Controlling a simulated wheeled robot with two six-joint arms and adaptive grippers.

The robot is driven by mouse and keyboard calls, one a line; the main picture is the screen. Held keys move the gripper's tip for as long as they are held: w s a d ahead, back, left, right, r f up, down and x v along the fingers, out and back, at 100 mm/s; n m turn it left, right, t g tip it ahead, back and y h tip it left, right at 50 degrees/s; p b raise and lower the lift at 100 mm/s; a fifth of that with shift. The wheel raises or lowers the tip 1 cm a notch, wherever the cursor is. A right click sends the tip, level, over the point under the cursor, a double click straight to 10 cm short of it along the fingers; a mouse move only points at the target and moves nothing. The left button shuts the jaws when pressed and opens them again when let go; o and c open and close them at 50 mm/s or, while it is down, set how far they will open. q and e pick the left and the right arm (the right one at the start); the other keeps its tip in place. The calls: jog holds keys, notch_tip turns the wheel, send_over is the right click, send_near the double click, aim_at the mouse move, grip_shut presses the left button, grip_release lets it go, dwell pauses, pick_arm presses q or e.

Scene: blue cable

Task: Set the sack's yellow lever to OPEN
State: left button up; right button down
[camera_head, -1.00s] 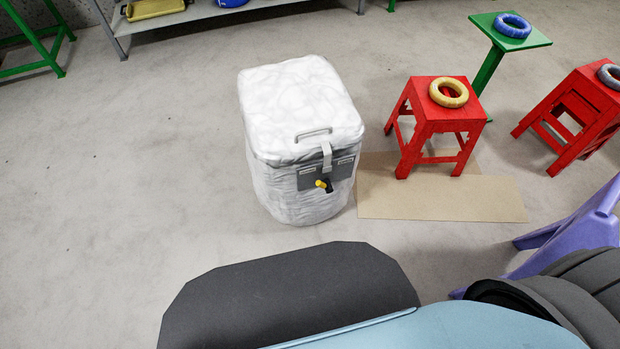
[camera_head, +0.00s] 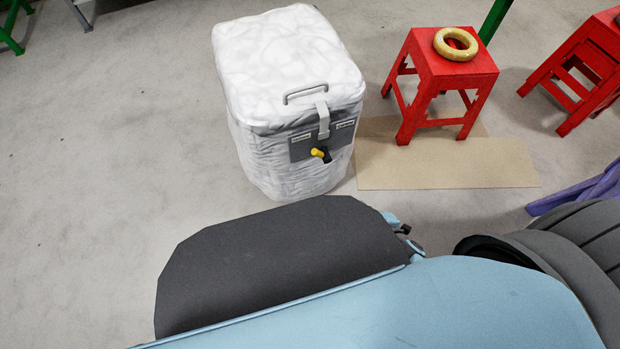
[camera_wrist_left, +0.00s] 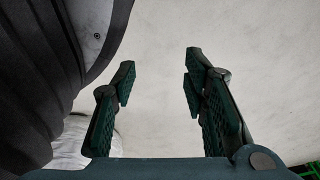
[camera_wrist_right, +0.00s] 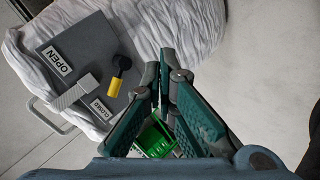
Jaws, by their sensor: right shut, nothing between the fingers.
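The white sack (camera_head: 285,75) stands on the floor with a grey panel and a small lever on its front. The lever's yellow handle (camera_wrist_right: 114,87) extends from a black pivot (camera_wrist_right: 122,64) toward the CLOSED label (camera_wrist_right: 101,108) side. The OPEN label (camera_wrist_right: 56,60) is at the panel's other end. In the head view the yellow handle (camera_head: 317,152) points left. My right gripper (camera_wrist_right: 158,72) is shut and empty, beside the lever in its wrist view, apart from it. My left gripper (camera_wrist_left: 158,75) is open and empty over bare floor. In the head view, my own body hides most of both arms.
A red stool (camera_head: 448,75) with a yellow ring (camera_head: 456,43) stands right of the sack, by a flat brown sheet (camera_head: 450,170). Another red stool (camera_head: 585,70) is farther right. A green object (camera_wrist_right: 155,138) shows behind my right fingers. Floor left of the sack is clear.

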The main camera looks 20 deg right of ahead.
aim_at(319, 152)
pick_arm(q)
jog(key=w+f+t+b, duration=0.1)
jog(key=w+f+b, duration=0.3)
jog(key=f+b, duration=0.3)
jog(key=x, duration=0.3)
jog(key=shift+s+d, duration=0.15)
jog(key=shift+d, duration=0.1)
pick_arm(e)
jog(key=w+a+r+n+t+y, duration=0.2)
jog(key=w+a+n+y, duration=0.5)
jog(key=n, duration=0.7)
jog(key=shift+w+a+r+n, duration=0.15)
jog(key=shift+a+r+n, duration=0.25)
jog(key=shift+a+r, duration=0.55)
pick_arm(q)
jog(key=shift+b, duration=0.3)
pick_arm(e)
jog(key=shift+a+f, duration=0.1)
jog(key=shift+f, duration=0.1)
